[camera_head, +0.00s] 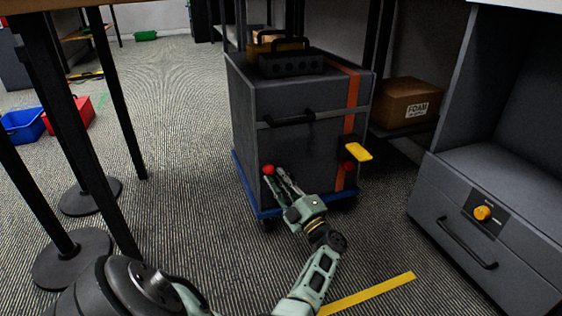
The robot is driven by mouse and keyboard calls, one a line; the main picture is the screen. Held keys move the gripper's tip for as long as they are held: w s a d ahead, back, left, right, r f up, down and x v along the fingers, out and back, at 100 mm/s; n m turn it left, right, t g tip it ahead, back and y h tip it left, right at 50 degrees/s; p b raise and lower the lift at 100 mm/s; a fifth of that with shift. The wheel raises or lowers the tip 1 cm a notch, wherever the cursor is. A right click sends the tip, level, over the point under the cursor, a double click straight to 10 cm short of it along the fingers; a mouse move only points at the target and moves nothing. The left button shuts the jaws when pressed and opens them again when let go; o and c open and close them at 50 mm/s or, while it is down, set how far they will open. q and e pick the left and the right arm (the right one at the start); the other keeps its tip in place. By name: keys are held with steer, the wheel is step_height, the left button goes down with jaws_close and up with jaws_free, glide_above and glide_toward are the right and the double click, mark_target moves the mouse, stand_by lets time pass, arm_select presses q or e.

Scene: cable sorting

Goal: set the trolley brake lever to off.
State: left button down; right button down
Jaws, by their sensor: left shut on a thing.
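The trolley is a blue wheeled base (243,184) under a dark grey cabinet (250,98) with an orange strap (350,108). A red knob (268,169), apparently the end of the brake lever, shows low on the cabinet's front. My left gripper (275,173) reaches up from below and is shut on this red-knobbed lever. The fingers hide most of the lever, so its setting cannot be read. A yellow paddle-like handle (358,151) sticks out at the cabinet's right front edge, apart from the gripper. My right gripper is not in view.
A grey drawer unit (450,185) with an orange dial (482,213) stands at right. A cardboard FOAM box (405,103) sits behind. Dark table legs (120,105) and round feet (90,196) stand at left, near blue (22,125) and red bins (75,117). Carpet before the trolley is mostly clear.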

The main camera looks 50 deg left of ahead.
arm_select(q)
steer(key=shift+s+a, duration=0.15)
steer(key=shift+a, duration=0.15)
stand_by(0.4)
steer(key=c, duration=1.8)
jaws_free()
steer(key=shift+s+a, duration=0.1)
steer(key=shift+o, duration=0.7)
steer(key=shift+d, duration=0.2)
